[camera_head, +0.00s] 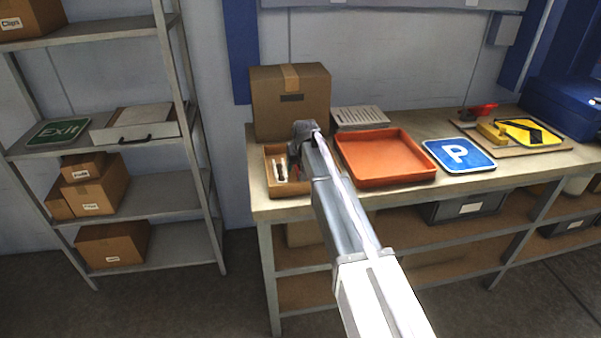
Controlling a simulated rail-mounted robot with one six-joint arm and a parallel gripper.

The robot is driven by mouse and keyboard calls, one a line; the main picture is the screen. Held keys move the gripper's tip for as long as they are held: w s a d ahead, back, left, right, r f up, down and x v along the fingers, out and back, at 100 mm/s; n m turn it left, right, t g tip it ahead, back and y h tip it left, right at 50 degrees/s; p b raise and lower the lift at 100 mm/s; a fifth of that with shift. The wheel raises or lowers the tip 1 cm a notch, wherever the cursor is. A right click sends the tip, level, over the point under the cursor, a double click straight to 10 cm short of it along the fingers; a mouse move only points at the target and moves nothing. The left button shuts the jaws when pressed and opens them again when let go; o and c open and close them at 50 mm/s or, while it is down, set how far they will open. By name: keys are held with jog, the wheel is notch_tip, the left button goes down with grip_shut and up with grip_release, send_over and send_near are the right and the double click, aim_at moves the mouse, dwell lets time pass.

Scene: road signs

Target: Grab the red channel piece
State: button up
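A small red piece (482,109) lies toward the back right of the workbench, beside a wooden board. It is too small here to tell whether it is a channel shape. My arm reaches over the left part of the bench. My gripper (302,133) is above a small wooden box (286,191), well to the left of the red piece. The fingers are too small and partly hidden to tell whether they are open or shut.
An orange-red tray (385,158), a blue parking sign (459,154) and a yellow-and-black sign (533,131) lie on the bench (400,191). A yellow block (491,132) is near the red piece. A cardboard box (290,101) stands behind my gripper. Shelves (150,190) stand left.

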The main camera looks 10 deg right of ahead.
jog(key=c, duration=1.1)
